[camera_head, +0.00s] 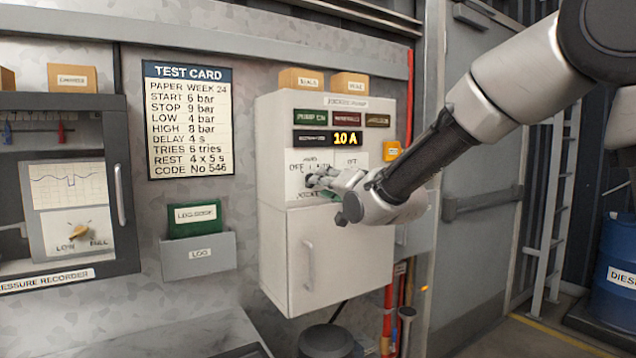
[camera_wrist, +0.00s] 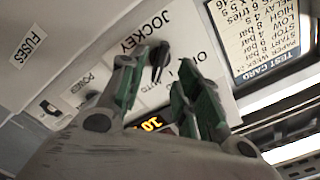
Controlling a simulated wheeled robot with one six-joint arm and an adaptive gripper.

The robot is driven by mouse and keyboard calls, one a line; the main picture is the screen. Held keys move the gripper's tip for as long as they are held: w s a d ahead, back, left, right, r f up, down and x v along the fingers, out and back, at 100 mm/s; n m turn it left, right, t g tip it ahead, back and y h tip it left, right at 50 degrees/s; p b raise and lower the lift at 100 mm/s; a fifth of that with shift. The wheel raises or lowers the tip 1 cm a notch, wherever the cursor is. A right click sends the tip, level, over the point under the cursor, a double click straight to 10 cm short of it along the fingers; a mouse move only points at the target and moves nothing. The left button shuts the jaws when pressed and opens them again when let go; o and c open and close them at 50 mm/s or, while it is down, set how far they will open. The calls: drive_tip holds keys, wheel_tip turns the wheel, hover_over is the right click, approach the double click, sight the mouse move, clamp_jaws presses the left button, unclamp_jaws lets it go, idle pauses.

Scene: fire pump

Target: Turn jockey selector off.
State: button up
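The jockey selector (camera_wrist: 160,58) is a small black knob on a white panel, below the word JOCKEY in the wrist view. My gripper (camera_wrist: 162,62) is open, with green-padded fingers pointing at the panel. In the wrist view the knob shows between the two fingertips, with space on both sides. I cannot tell whether the fingertips reach around it or stop short. Position words there are partly covered.
Above the selector, an amber display (camera_head: 346,138) reads 10 A under several indicator plates. A second, power-labelled switch (camera_wrist: 50,108) shows in the wrist view. A test card (camera_head: 188,120) and pressure recorder (camera_head: 60,190) are left. A log holder (camera_head: 198,258) hangs beside the cabinet.

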drive_tip(key=x, duration=0.4)
drive_tip(key=shift+w+a, duration=0.25)
drive_tip(key=shift+w, duration=0.1)
clamp_jaws()
